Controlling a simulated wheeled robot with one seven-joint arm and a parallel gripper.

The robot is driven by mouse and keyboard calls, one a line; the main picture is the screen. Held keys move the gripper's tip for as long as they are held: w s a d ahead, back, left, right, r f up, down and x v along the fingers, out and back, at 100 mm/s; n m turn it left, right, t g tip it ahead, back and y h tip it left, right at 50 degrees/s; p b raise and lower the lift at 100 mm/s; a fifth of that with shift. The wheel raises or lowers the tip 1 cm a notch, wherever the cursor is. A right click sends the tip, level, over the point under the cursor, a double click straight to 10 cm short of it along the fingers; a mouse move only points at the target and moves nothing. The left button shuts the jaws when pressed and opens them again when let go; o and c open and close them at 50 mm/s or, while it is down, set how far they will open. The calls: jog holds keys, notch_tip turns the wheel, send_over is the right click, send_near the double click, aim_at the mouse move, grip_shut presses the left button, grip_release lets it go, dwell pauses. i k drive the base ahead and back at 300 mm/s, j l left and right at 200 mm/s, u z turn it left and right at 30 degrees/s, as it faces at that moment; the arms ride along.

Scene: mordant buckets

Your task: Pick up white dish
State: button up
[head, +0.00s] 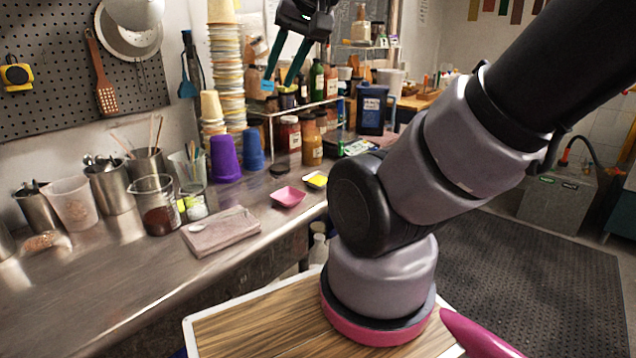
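A small white dish (308,182) with yellow in it sits on the metal counter, near the counter's right edge. A pink square dish (288,197) lies just left of it and nearer to me. My gripper (279,80) is at the top of the head view, raised well above the counter, with its teal fingers pointing down. The fingers are apart and nothing shows between them.
A folded cloth (218,237) with a spoon lies left of the dishes. Purple (225,160) and blue (253,150) cups, tall cup stacks (228,80) and a shelf of jars (290,134) stand behind. Beakers and metal pots crowd the left. The front counter (120,290) is clear.

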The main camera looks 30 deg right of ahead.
aim_at(317, 180)
jog(key=i+j+z, duration=0.15)
jog(key=z, duration=0.25)
jog(key=i+j+z, duration=0.15)
jog(key=z, duration=0.2)
jog(key=j+z, duration=0.4)
jog(key=i, duration=0.05)
